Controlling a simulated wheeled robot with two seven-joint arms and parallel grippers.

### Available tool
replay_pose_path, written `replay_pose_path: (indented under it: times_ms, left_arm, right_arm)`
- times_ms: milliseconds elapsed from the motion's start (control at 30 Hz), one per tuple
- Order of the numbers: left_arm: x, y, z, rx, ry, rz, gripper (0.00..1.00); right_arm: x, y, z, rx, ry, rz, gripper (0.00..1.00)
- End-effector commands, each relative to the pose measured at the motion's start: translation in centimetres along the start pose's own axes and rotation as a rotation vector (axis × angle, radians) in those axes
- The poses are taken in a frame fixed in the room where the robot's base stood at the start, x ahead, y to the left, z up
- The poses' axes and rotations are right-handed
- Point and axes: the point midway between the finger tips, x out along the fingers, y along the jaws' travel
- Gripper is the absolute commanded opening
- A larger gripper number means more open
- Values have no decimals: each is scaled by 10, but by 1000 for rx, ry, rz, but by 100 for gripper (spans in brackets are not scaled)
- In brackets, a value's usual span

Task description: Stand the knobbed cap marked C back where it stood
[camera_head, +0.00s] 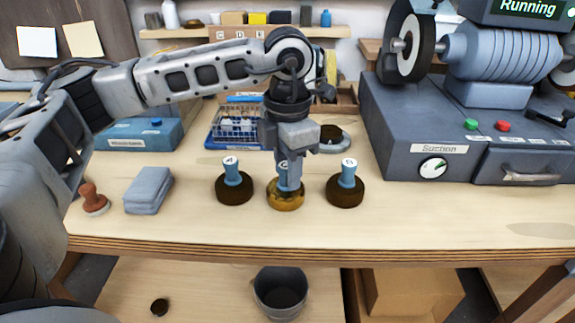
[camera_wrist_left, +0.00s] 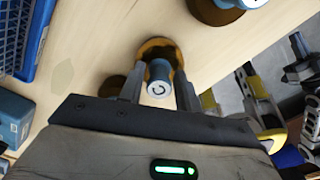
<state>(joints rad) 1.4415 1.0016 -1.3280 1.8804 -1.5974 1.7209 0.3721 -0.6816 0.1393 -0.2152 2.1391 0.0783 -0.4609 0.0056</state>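The cap marked C (camera_wrist_left: 158,88) has a blue knob and a round amber-brown base. In the head view its base (camera_head: 286,200) stands upright in the row between cap A (camera_head: 233,187) and cap B (camera_head: 346,187), which have darker bases. My left gripper (camera_head: 288,182) points down over cap C. In the wrist view its fingers (camera_wrist_left: 160,80) lie on either side of the knob; whether they press on it I cannot tell. The base appears at bench level, though its underside is hidden. My right gripper is out of view.
A grey block (camera_head: 148,190) and a reddish-brown knobbed stamp (camera_head: 93,199) lie at left. Behind are a blue box (camera_head: 140,136), a blue wire basket (camera_head: 236,124) and a grey dish (camera_head: 338,147). The grinder's base (camera_head: 425,135) stands at right. The front strip of bench is clear.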

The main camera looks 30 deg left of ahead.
Motion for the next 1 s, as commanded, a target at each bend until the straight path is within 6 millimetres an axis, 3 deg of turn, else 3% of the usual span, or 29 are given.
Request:
replay_pose_path:
  times_ms: [433, 800, 1000]
  left_arm:
    - [-9, 0, 1, 0, -2, 0, 45]
    - [-84, 0, 1, 0, -5, 1, 45]
    - [-115, 0, 1, 0, -2, 1, 45]
  right_arm:
    - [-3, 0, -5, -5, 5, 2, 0]
    - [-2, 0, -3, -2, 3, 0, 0]
    - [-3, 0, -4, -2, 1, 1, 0]
